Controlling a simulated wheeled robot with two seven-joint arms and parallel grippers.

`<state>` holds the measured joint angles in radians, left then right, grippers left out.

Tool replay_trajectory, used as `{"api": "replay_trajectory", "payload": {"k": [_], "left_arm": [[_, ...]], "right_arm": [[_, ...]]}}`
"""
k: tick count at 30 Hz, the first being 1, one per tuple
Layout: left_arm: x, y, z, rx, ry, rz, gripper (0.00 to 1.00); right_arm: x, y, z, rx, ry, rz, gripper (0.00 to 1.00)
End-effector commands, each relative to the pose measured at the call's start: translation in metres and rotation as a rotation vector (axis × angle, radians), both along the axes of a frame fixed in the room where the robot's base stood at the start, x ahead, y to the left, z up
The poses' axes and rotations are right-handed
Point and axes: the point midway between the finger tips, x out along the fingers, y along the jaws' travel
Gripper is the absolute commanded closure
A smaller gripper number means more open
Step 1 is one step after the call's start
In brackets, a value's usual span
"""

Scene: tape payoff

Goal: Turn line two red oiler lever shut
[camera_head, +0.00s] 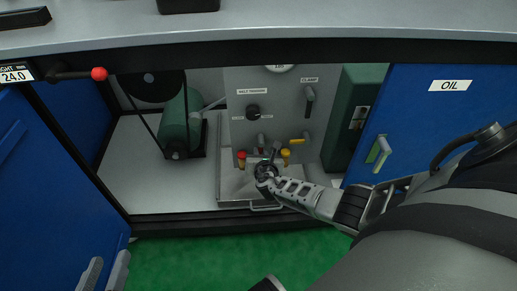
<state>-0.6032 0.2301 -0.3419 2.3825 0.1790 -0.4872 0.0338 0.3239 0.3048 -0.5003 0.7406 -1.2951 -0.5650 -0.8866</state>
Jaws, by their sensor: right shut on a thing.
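A red-topped fitting (241,155) stands low on the grey panel, with a yellow-topped fitting (285,153) to its right. Both have small amber bodies. My right gripper (266,170) is between and slightly below them, at the panel's foot. It is shut on a small part that its fingers mostly hide; I cannot tell whether this is the red oiler lever.
The grey panel (240,122) carries a black knob (253,112), a clamp handle (309,95) and a yellow lever (297,141). A green motor (181,122) stands left. The blue OIL door (430,112) is right. A red-knobbed rod (99,73) sticks out upper left. The worktop (300,20) overhangs.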

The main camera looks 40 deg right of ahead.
Motion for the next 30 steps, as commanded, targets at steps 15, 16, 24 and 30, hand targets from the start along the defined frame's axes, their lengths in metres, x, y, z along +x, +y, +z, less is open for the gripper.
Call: {"api": "replay_trajectory", "payload": {"k": [15, 16, 24, 30], "left_arm": [[-0.0014, 0.0018, -0.0085, 0.025, 0.041, -0.001, 0.64], [-0.0012, 0.0018, -0.0084, 0.024, 0.041, -0.001, 0.64], [0.0014, 0.002, -0.0061, 0.023, 0.033, 0.002, 0.64], [0.0021, 0.0022, -0.0054, 0.023, 0.031, 0.003, 0.64]], "right_arm": [[-0.0034, -0.0039, -0.0011, -0.133, 0.083, -0.001, 1.0], [-0.0033, -0.004, -0.0012, -0.134, 0.084, 0.0, 1.0], [-0.0035, -0.0042, -0.0013, -0.137, 0.085, 0.0, 1.0], [-0.0033, -0.0042, -0.0012, -0.138, 0.084, 0.0, 0.64]]}}
